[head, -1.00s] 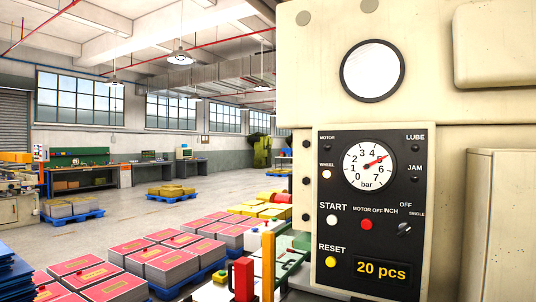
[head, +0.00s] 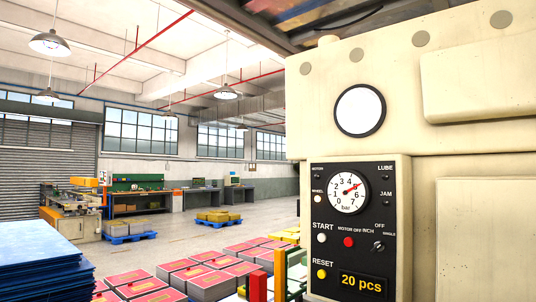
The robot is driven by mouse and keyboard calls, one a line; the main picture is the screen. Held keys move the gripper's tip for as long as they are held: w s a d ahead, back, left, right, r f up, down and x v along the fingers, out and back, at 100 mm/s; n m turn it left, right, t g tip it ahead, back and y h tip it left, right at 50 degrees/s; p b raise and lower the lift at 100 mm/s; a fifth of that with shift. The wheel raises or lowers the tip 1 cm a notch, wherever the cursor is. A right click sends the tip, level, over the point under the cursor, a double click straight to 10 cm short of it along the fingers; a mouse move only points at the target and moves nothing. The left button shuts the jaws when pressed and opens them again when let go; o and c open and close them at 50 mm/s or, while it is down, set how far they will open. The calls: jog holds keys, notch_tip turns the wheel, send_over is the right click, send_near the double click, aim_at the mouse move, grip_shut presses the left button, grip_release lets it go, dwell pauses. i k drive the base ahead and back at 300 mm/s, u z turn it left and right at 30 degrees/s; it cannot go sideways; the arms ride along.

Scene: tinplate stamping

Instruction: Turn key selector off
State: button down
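The key selector (head: 378,246) is a small dark switch with a light edge, at the lower right of the black control panel (head: 330,245). The labels OFF, INCH and SINGLE stand around it. Its handle looks tilted, but it is too small to tell exactly which label it points at. The panel is on the front of a cream machine (head: 470,140). My gripper is not in view.
The panel also has a pressure gauge (head: 347,192), a red motor-off button (head: 348,242), a white start button (head: 322,238) and a yellow reset button (head: 322,274). Red-topped stacks (head: 200,280) and blue sheets (head: 45,270) stand at lower left.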

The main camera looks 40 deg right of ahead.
aim_at(380, 246)
jog(key=u, duration=0.1)
jog(key=i, duration=1.05)
jog(key=z, duration=0.35)
jog(key=i, duration=1.05)
jog(key=z, duration=1.45)
jog(key=i, duration=0.75)
jog(key=z, duration=0.9)
